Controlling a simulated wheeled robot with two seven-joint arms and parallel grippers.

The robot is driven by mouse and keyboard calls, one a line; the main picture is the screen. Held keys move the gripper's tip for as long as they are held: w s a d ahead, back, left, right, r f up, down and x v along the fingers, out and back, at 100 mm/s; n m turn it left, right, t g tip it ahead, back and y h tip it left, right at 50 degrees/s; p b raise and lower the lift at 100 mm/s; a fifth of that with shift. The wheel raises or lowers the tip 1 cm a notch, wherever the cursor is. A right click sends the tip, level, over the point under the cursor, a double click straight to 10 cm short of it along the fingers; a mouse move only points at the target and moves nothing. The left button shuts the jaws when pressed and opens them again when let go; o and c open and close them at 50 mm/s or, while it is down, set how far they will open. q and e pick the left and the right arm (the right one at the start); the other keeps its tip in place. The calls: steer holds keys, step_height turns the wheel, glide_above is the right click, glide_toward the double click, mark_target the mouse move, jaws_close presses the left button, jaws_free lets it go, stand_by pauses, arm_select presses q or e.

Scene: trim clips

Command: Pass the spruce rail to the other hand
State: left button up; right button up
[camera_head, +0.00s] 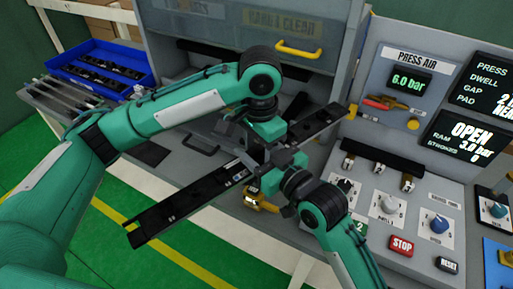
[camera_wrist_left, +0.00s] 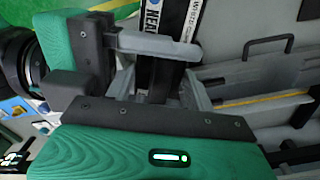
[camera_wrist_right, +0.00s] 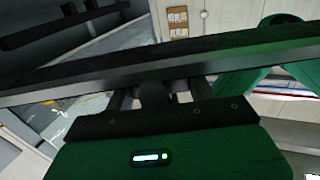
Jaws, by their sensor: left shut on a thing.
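The spruce rail (camera_head: 185,203), a long dark channel, is held aloft and slants from lower left to upper right in the head view. My left gripper (camera_head: 264,148) is shut on it near its middle; in the left wrist view the rail (camera_wrist_left: 160,20) shows a printed white label between the fingers (camera_wrist_left: 170,72). My right gripper (camera_head: 277,172) is close beside the left one at the rail's near side. In the right wrist view the rail (camera_wrist_right: 70,82) crosses right before my right fingers (camera_wrist_right: 160,92), which stand apart. Their tips are partly hidden by the rail.
A blue bin (camera_head: 98,68) with dark parts stands at upper left. A press with a yellow handle (camera_head: 298,50) is behind. The control panel with a red stop button (camera_head: 402,246) and knobs lies close to the right arm. Green floor shows at lower left.

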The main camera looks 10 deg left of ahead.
arm_select(q)
steer(key=o, duration=1.1)
steer(key=shift+w, duration=0.1)
steer(key=shift+o, duration=0.9)
steer(key=shift+d, duration=0.1)
